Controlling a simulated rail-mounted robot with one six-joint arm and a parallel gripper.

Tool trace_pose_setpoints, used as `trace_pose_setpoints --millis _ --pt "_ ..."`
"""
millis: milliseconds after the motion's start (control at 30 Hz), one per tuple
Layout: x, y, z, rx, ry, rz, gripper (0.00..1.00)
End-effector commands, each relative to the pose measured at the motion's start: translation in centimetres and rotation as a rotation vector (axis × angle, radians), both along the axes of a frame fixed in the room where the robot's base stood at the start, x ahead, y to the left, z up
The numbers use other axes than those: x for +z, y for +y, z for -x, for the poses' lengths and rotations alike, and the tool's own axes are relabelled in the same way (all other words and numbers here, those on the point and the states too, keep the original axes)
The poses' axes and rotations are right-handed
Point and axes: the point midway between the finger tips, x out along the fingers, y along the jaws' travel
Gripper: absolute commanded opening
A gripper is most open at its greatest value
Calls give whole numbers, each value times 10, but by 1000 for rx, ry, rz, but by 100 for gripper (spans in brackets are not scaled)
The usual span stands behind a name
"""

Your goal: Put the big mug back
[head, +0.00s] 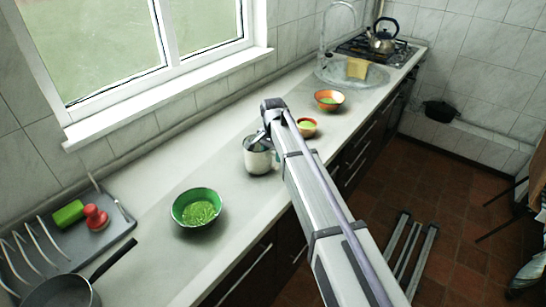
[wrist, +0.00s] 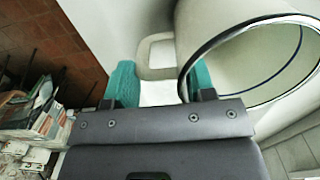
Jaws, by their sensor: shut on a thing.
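The big mug (head: 258,160), pale enamel with a dark rim, is upright over the counter beside the window wall. I cannot tell whether its base touches the counter. In the wrist view the mug (wrist: 222,22) shows close up on the right, with its rim and open mouth, and its handle (wrist: 157,48) lies between the teal fingers. My gripper (wrist: 160,82) is shut on the handle. In the head view my gripper (head: 262,137) is at the mug's upper part, partly hidden by my arm.
A green bowl with green contents (head: 197,208) stands on the counter (head: 150,247) left of the mug. Small orange bowls (head: 307,127) (head: 329,100) stand to the right, then a sink (head: 340,75) and kettle (head: 383,38). A grey dish rack (head: 58,240) and pan (head: 62,291) are at far left.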

Motion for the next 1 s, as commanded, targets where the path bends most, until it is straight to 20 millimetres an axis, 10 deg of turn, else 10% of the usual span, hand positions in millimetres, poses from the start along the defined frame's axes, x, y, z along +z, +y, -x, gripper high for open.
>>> trace_pose_setpoints --millis 133,167,400,733,1000 --pt "-5 0 0 0 0 0 0" --pt "-3 0 0 0 0 0 53" --pt "-3 0 0 0 0 0 75" --pt "6 0 0 0 0 0 75" --pt "67 0 0 0 0 0 75"
